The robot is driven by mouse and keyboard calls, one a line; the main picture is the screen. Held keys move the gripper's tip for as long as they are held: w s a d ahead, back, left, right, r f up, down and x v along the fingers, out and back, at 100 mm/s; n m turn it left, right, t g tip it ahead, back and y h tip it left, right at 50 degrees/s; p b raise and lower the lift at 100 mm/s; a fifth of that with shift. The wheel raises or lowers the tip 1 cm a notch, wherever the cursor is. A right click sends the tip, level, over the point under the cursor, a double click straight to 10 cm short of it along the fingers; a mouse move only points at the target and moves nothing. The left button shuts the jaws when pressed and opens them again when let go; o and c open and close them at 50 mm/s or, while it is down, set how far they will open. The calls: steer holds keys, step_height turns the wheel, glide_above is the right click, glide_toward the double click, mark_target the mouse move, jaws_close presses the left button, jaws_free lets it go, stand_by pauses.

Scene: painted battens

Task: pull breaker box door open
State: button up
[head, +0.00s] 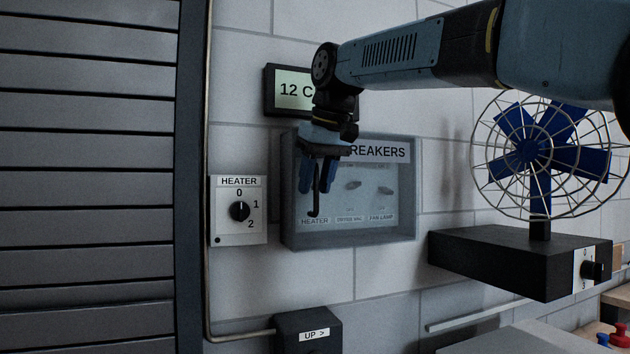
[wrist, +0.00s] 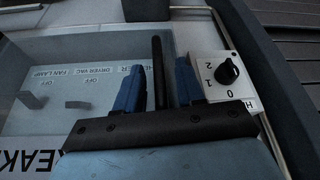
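The grey breaker box (head: 402,233) hangs on the white brick wall. Its see-through door looks shut, with a BREAKERS label at the top and several switches behind it. A black upright bar (head: 315,203), seemingly the door handle, stands at the door's left side. My gripper (head: 317,182) is in front of that side, pointing down, and hides part of the label and bar. In the wrist view the bar (wrist: 157,72) stands between the two blue fingers of my gripper (wrist: 160,80), with a gap on each side. The gripper is open.
A heater dial panel (head: 238,210) is close left of the box. A display (head: 288,92) hangs above, partly behind my arm. A caged blue fan (head: 530,150) stands on a dark block at the right. An UP box (head: 308,330) is below. A slatted shutter (head: 90,180) fills the left.

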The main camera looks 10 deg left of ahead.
jaws_close()
stand_by(0.4)
steer(key=shift+a, duration=0.2)
steer(key=shift+s+d, duration=0.1)
